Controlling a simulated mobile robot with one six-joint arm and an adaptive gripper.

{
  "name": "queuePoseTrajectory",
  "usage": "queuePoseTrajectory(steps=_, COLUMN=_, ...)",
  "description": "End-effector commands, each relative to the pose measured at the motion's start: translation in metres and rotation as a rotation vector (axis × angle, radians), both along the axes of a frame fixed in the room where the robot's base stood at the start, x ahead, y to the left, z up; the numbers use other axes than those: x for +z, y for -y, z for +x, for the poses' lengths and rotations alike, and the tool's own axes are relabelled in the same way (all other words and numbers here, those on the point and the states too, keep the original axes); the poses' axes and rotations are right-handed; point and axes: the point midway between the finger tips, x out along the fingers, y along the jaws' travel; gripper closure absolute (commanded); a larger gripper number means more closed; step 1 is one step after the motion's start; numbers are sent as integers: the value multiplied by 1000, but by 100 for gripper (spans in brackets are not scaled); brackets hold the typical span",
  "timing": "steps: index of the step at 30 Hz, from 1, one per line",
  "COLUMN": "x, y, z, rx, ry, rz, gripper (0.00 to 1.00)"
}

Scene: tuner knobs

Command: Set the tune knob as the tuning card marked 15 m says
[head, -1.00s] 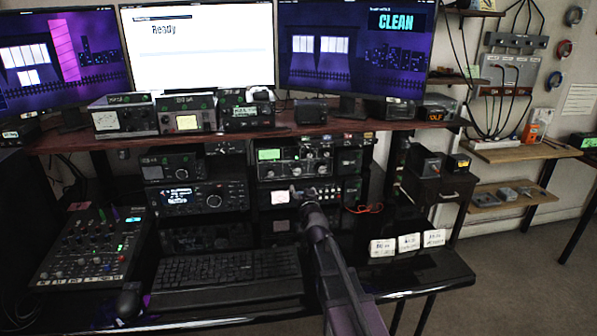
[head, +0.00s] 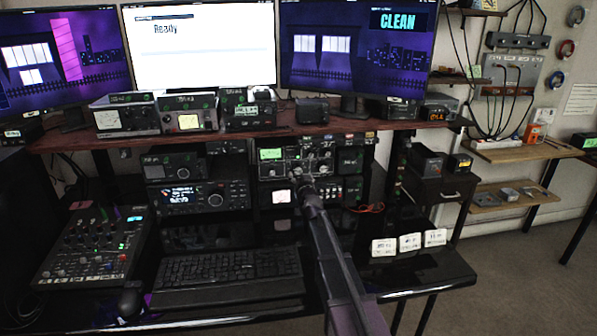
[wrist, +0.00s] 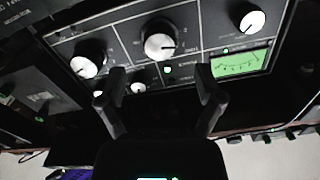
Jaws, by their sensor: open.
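The tuner (head: 270,155) with a green meter stands on the rack under the red-brown shelf; its panel appears upside down in the wrist view. There I see a large middle knob (wrist: 161,42), a knob at left (wrist: 87,62) and one at right (wrist: 247,19), with white faces. Their labels are too small to read. My gripper (wrist: 162,84) is open and empty, its fingers apart just below the middle knob in the picture, not visibly touching it. In the head view my gripper (head: 305,186) is in front of the tuner's lower part. Three white cards (head: 410,242) stand at the desk's right; their print is unreadable.
A keyboard (head: 228,270) and a mixer (head: 92,245) lie on the black desk to the left. Other radios (head: 205,197) stand left of the tuner. Monitors (head: 197,45) stand above the shelf. An orange-red cable (head: 368,208) lies right of the rack.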

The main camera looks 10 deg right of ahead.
Motion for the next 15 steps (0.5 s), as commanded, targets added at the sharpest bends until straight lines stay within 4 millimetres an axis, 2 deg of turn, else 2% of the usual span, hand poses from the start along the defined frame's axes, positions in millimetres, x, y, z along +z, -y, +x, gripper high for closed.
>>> queuePoseTrajectory(steps=1, x=0, y=0, z=12, rx=0, ry=0, rz=0, gripper=14)
queuePoseTrajectory(steps=6, x=0, y=0, z=33, rx=0, ry=0, rz=0, gripper=14)
queuePoseTrajectory(steps=15, x=0, y=1, z=49, rx=-1, ry=0, rz=0, gripper=14)
